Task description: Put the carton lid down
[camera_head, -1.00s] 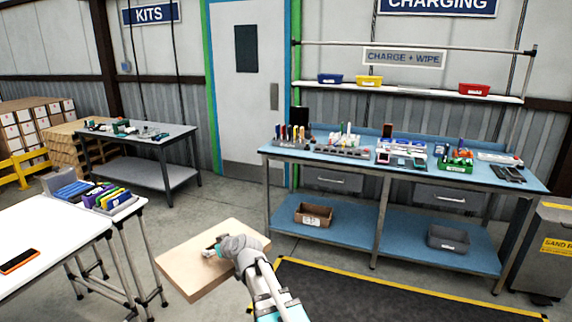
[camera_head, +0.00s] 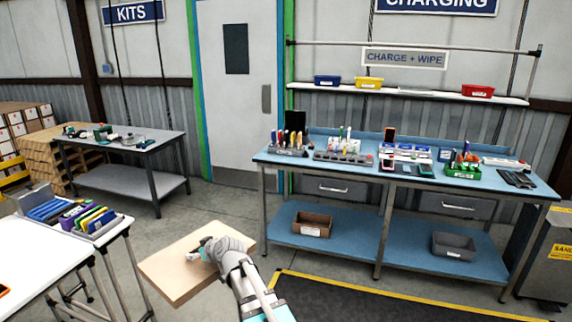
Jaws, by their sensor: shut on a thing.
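The carton lid (camera_head: 176,278) is a flat, light tan panel at the lower middle of the view. My gripper (camera_head: 196,253) is over its top face and shut on it, with my arm reaching in from the bottom right. The lid is held in the air above the grey floor, to the right of the white table. The exact grip point of the fingers is partly hidden by the gripper body.
A white table (camera_head: 40,262) with coloured folders (camera_head: 85,218) stands at the left. A blue workbench (camera_head: 330,172) with chargers and tools stands right. A grey table (camera_head: 122,142) is at the back left. A black mat (camera_head: 370,305) lies on the floor. Stacked cartons (camera_head: 22,118) are far left.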

